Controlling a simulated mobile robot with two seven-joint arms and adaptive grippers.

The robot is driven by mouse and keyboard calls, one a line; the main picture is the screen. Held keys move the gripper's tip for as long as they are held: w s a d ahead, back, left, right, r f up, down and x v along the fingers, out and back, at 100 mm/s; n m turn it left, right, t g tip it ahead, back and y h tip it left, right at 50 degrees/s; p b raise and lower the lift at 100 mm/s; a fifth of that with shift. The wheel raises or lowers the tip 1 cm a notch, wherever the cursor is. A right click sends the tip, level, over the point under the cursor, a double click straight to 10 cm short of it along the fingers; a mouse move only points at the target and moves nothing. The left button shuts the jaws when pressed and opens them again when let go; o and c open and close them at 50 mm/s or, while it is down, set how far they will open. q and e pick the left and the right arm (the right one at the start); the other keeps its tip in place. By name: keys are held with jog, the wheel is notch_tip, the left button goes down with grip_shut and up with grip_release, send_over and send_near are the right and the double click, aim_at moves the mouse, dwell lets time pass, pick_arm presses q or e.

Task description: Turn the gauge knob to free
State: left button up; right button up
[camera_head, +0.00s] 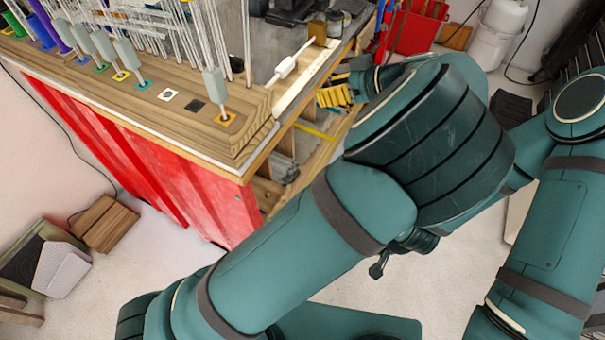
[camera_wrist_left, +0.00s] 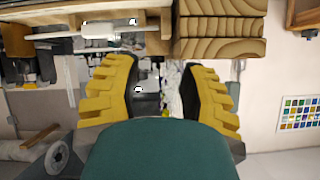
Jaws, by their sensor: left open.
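A pale cylindrical grip (camera_head: 285,67) sits on a thin slanted rod beside the right end of the wooden board. It may be the gauge knob, but I cannot make out a label. A similar pale cylinder shows at the top left of the left wrist view (camera_wrist_left: 100,30). My left gripper (camera_head: 335,96) is beside the bench's right side, partly hidden behind my arm. In the left wrist view its yellow fingers (camera_wrist_left: 160,66) are apart, with nothing held between them. My right gripper is not in view.
The layered wooden board (camera_head: 180,125) carries several upright glass rods and grey-green grips above coloured squares. It stands on a red-sided bench (camera_head: 150,165) with open shelves at its right side. A red crate (camera_head: 415,28) stands behind. The floor in front is mostly clear.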

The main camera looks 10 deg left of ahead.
pick_arm(q)
jog(key=s+a+f+m+g+h, duration=0.1)
jog(key=s+a+f+m+h, duration=0.1)
jog(key=f, duration=0.5)
jog(key=s+a+f+m+g+h, duration=0.1)
jog(key=s+a+f+m+h, duration=0.1)
jog(key=f, duration=0.6)
jog(key=s+a+f+m+g+h, duration=0.1)
jog(key=s+a+f+m+h, duration=0.1)
jog(key=f, duration=0.6)
jog(key=shift+s+a+g+h, duration=0.4)
jog(key=shift+a+h, duration=0.1)
jog(key=shift+a, duration=0.05)
